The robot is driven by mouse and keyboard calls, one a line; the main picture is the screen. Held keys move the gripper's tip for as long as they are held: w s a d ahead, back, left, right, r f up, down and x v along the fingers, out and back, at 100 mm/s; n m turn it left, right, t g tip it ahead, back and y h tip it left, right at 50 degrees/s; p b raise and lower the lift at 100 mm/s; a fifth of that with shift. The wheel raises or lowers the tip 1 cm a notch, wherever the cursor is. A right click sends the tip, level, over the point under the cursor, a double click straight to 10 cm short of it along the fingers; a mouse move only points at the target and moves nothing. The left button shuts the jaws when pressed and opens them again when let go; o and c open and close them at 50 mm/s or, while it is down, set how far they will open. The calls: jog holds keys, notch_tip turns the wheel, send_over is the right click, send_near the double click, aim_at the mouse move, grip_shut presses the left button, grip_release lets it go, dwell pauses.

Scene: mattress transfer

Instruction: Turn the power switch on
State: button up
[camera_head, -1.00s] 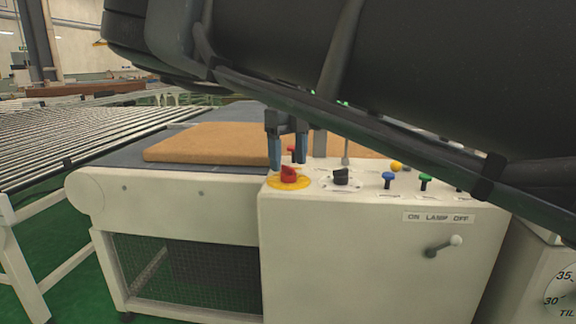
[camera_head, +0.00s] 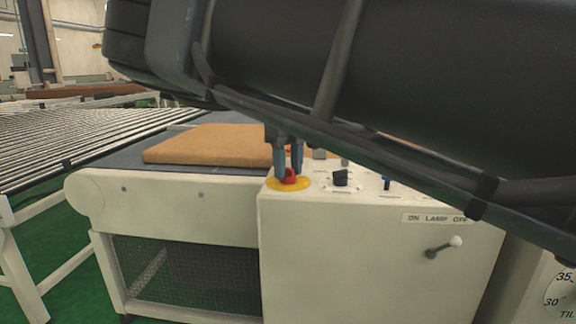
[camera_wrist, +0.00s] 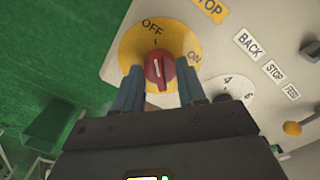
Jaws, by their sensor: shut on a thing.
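The power switch is a red rotary knob (camera_head: 289,177) on a yellow round plate (camera_head: 273,185) at the left end of the white control panel top. In the wrist view the red knob (camera_wrist: 159,71) sits on the yellow plate (camera_wrist: 136,44), which is marked OFF and ON. The knob's white line points nearer OFF than ON. My gripper (camera_head: 288,170) points down over the knob with its blue-grey fingers on either side of it. In the wrist view my gripper (camera_wrist: 160,82) is shut on the knob. The fingers cover part of the knob's sides.
A black selector knob (camera_head: 340,177) stands just right of the switch. A lever (camera_head: 443,247) sticks out of the panel's front. An orange-brown mattress (camera_head: 205,144) lies on the conveyor behind. My arm hides the panel's right part.

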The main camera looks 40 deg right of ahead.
jog(key=shift+r+m, duration=0.1)
jog(key=shift+m, duration=0.2)
jog(key=m+p, duration=0.2)
jog(key=m, duration=0.1)
jog(key=shift+p, duration=0.35)
jog(key=m+p, duration=0.2)
jog(key=m, duration=0.3)
jog(key=m+p, duration=0.1)
jog(key=m, duration=0.3)
jog(key=shift+m, duration=0.3)
jog(key=m+p, duration=0.1)
jog(key=m, duration=0.3)
jog(key=shift+m, duration=0.3)
jog(key=o, duration=1.1)
jog(key=shift+c, duration=0.2)
